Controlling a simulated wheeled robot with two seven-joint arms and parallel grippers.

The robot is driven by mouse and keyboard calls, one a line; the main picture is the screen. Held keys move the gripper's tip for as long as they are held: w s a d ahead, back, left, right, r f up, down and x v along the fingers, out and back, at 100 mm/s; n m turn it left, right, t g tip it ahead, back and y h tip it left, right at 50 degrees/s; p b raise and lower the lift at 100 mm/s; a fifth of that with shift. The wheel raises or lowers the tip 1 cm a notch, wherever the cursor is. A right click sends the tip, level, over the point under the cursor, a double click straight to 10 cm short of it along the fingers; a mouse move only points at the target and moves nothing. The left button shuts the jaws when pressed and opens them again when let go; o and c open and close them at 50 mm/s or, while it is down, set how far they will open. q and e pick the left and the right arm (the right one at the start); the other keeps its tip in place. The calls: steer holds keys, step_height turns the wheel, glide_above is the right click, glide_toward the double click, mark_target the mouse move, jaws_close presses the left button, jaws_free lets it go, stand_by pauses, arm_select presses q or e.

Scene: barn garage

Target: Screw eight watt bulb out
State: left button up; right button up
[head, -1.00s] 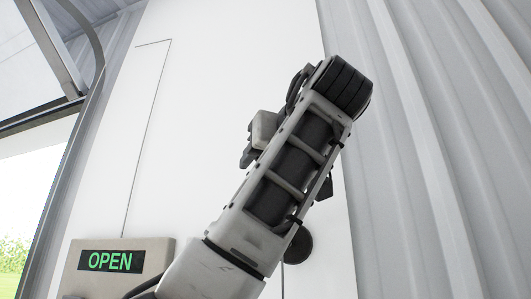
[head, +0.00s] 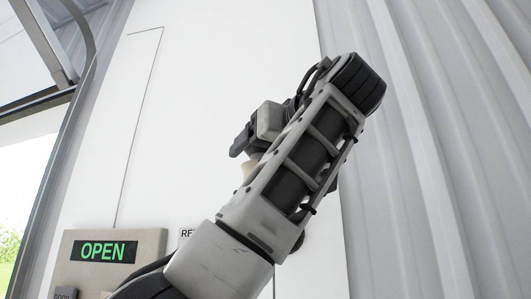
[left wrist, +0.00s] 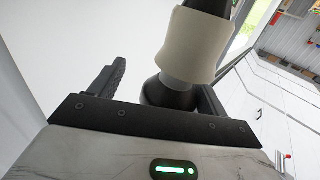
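In the left wrist view a dark rounded body with a grey neck, which looks like the bulb (left wrist: 170,96), sits under a cream socket (left wrist: 195,42) with a black upper part. My left gripper (left wrist: 158,92) has its fingers on either side of the dark body. A clear gap shows at the left finger; whether the right finger touches is hidden. In the head view my left gripper (head: 243,147) is high in front of the white wall, and a bit of the cream socket (head: 249,167) shows beside my arm, which hides the rest. My right gripper is not in view.
A panel with a green OPEN display (head: 105,251) is at lower left, beside a partly hidden label (head: 186,234). Corrugated metal wall (head: 440,120) is at right. A bright opening (head: 25,180) is at far left. The white wall (head: 215,60) is bare above.

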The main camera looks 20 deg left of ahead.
arm_select(q)
steer(key=shift+a+f+m+t+h+b, duration=0.1)
steer(key=shift+f+m+t+h+b, duration=0.1)
steer(key=shift+m+t+h+b, duration=1.2)
steer(key=shift+h, duration=0.5)
steer(key=m+t+h+b, duration=0.2)
steer(key=m+h, duration=0.1)
steer(key=h, duration=0.2)
steer(key=shift+s, duration=0.1)
steer(key=m+h, duration=0.2)
steer(key=h, duration=0.1)
steer(key=shift+a+t+b, duration=0.1)
steer(key=shift+t+b, duration=0.2)
steer(key=shift+b, duration=0.1)
steer(key=m+h, duration=0.3)
steer(key=h, duration=0.1)
steer(key=shift+r+h, duration=0.1)
steer(key=shift+h, duration=0.2)
steer(key=shift+m+h, duration=0.5)
steer(key=c, duration=0.8)
